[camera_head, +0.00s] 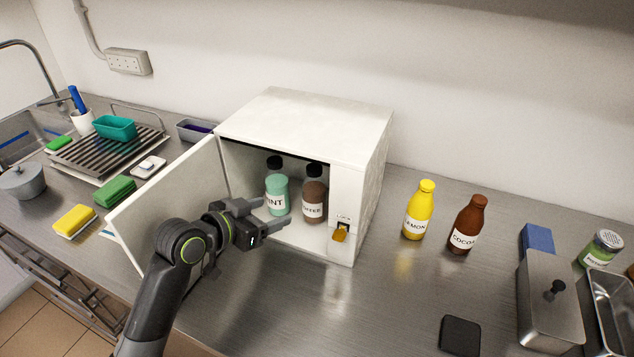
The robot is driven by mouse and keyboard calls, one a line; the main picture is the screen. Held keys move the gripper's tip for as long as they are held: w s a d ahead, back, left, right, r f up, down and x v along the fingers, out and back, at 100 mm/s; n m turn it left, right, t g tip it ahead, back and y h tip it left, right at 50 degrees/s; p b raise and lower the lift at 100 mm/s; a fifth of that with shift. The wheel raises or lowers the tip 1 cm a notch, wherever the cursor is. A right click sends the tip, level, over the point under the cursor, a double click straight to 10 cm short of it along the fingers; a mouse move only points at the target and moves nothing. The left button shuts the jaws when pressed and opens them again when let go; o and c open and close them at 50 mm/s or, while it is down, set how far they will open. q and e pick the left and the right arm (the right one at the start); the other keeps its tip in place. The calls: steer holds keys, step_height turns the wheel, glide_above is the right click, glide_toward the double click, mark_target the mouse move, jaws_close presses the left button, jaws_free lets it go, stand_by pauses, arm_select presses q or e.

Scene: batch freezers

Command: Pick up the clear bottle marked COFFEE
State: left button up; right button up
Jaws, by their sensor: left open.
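The COFFEE bottle (314,198) stands upright inside an open white cabinet (303,122). It has brown contents, a dark cap and a white label whose first letters are partly covered. A green bottle (277,190), its label ending in INT, stands just left of it, partly hidden by my gripper. My left gripper (284,212) is open at the cabinet's opening, in front of the green bottle and left of the COFFEE bottle. Nothing shows between its fingers as held. My right gripper is not in view.
The cabinet door (165,200) is swung open to the left, beside my arm. A lock with a brass-coloured tab (339,234) is on the right front panel. A yellow LEMON bottle (419,212) and a brown COCOA bottle (467,226) stand right of the cabinet.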

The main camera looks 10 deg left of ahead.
mark_target(306, 198)
arm_select(q)
steer(key=p+x, duration=0.2)
steer(key=x, duration=0.9)
steer(key=shift+d, duration=0.25)
steer(key=shift+w+d+p, duration=0.3)
steer(key=shift+w+p, duration=0.05)
steer(key=shift+w, duration=0.1)
steer(key=p+x, duration=0.1)
steer(key=x, duration=0.2)
steer(key=shift+r, duration=0.25)
steer(key=shift+w+d+f, duration=0.25)
steer(key=shift+w+f, duration=0.05)
steer(key=shift+w, duration=0.2)
steer(key=c, duration=0.9)
steer(key=shift+c, duration=0.2)
steer(key=shift+r, duration=0.15)
